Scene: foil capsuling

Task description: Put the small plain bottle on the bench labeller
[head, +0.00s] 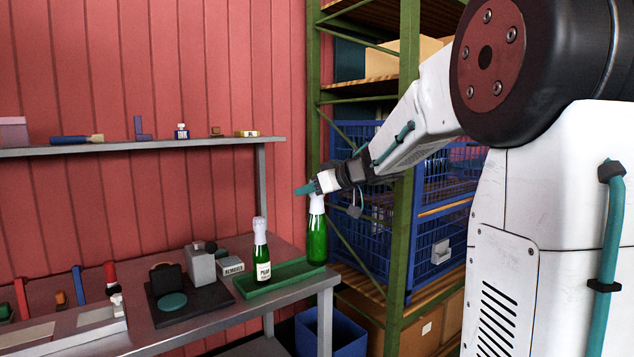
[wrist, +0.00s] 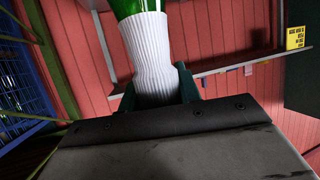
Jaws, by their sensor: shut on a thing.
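My gripper (head: 308,188) is shut on the white-sleeved neck of a green bottle (head: 317,238), which shows no label and hangs upright from it. In the wrist view the fingers (wrist: 160,88) sit on both sides of the white ribbed sleeve (wrist: 150,45). The bottle's base is at the right end of the green tray (head: 284,279); I cannot tell whether it touches. A labelled green bottle (head: 262,262) stands in the tray, left of the held one. A device that looks like the bench labeller (head: 181,309) has a dark base, grey block and teal disc.
A small lettered box (head: 231,266) stands between the device and the tray. Hand tools (head: 78,286) and a pale block (head: 95,318) are at the left. A wall shelf (head: 130,147) runs above. Green racking (head: 410,180) and a blue bin (head: 345,335) are at the right.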

